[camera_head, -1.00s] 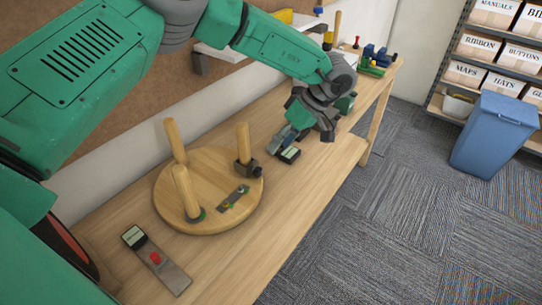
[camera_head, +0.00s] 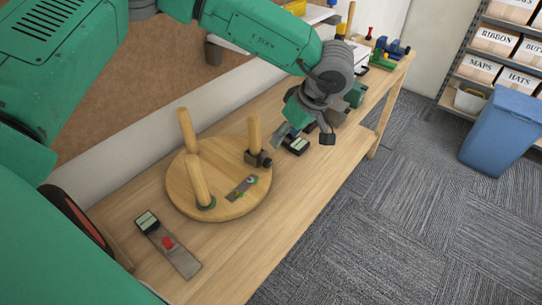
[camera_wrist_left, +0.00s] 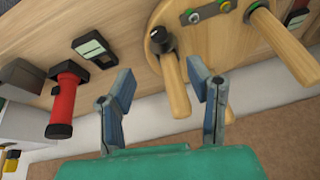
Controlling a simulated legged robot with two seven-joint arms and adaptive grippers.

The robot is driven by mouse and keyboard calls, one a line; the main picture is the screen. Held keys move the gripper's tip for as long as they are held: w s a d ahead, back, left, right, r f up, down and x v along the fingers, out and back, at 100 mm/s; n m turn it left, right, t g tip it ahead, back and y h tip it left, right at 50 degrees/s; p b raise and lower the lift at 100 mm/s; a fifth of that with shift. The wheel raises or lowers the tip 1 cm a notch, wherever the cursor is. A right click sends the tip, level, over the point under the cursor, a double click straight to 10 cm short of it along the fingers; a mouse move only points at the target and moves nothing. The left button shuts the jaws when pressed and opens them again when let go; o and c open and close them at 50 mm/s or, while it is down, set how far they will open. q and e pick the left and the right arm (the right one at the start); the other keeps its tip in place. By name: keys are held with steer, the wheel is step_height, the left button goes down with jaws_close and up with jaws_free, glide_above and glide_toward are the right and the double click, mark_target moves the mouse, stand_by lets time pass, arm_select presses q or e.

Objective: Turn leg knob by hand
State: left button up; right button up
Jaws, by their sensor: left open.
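A round wooden stool seat (camera_head: 185,205) lies on the bench with three legs pointing up. At the base of its right leg (camera_head: 253,132) sits a dark clamp with a black knob (camera_head: 265,161). In the left wrist view the black knob (camera_wrist_left: 162,40) shows beside a wooden leg (camera_wrist_left: 176,90). My left gripper (camera_head: 305,133) is open and empty, to the right of the stool. In the left wrist view its blue fingers (camera_wrist_left: 160,72) are apart, with the knob beyond them near the top. My right gripper is not in view.
A small device with a display (camera_head: 297,146) sits under the left gripper. A metal bar with a display and red part (camera_head: 178,253) lies at the front. A red cylinder (camera_wrist_left: 66,100) shows in the wrist view. A blue bin (camera_head: 500,135) stands on the carpet.

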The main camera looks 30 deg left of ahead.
mark_target(270, 161)
arm_select(q)
steer(key=x, duration=1.3)
steer(key=shift+f+p, duration=0.35)
steer(key=shift+w+r, duration=0.1)
jaws_close()
